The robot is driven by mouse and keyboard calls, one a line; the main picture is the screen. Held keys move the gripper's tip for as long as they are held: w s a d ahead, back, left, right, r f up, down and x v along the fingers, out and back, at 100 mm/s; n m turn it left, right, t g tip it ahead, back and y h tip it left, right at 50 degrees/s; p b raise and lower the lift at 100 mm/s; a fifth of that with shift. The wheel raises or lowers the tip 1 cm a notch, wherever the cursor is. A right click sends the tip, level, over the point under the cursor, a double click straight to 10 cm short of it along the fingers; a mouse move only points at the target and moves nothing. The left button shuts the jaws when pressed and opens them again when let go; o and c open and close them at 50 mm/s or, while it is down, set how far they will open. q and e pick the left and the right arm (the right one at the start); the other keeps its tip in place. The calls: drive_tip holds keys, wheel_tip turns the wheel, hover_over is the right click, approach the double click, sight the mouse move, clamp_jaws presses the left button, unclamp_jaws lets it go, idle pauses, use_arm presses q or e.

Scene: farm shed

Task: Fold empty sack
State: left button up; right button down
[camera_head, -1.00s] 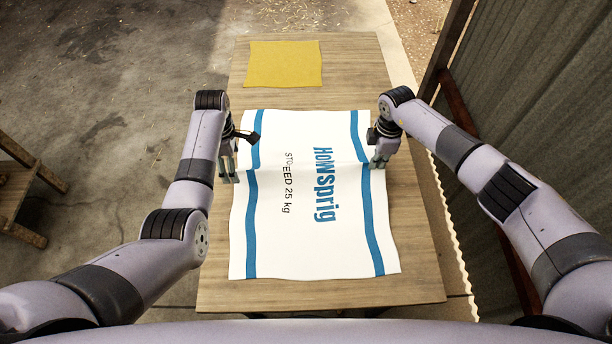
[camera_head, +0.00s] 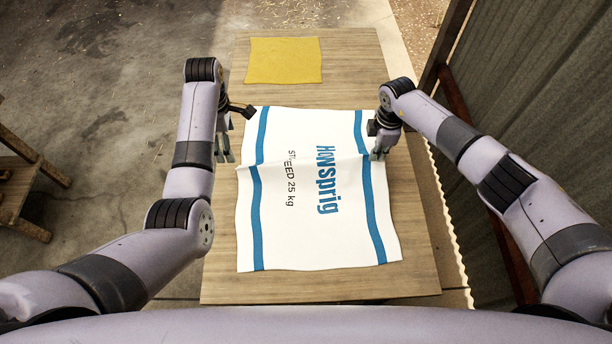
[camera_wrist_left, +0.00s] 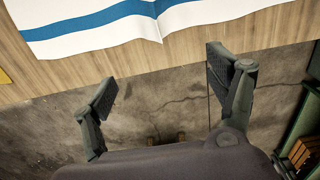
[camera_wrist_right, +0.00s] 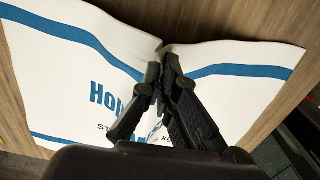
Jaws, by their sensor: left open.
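The white sack (camera_head: 335,235) with blue stripes and blue lettering lies spread on the wooden table, with a crease running across its middle. My left gripper (camera_head: 224,150) is open and empty beside the sack's left edge. In the left wrist view its fingers (camera_wrist_left: 165,90) stand wide apart, clear of the sack edge (camera_wrist_left: 190,15). My right gripper (camera_head: 378,155) is at the sack's right edge, by the crease. In the right wrist view its fingertips (camera_wrist_right: 165,75) are together at the raised, puckered edge of the sack (camera_wrist_right: 255,55), pinching it.
A yellow folded cloth or sack (camera_head: 284,60) lies at the far end of the table (camera_head: 300,290). A corrugated metal wall (camera_head: 550,120) stands close on the right. A wooden stool (camera_head: 30,180) stands on the floor at the left.

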use_arm(q)
wheel_tip(320, 180, up, 6)
drive_tip(key=shift+f, duration=0.15)
use_arm(e)
drive_tip(key=c, duration=1.8)
unclamp_jaws()
drive_tip(key=o, duration=0.6)
drive_tip(key=o, duration=0.7)
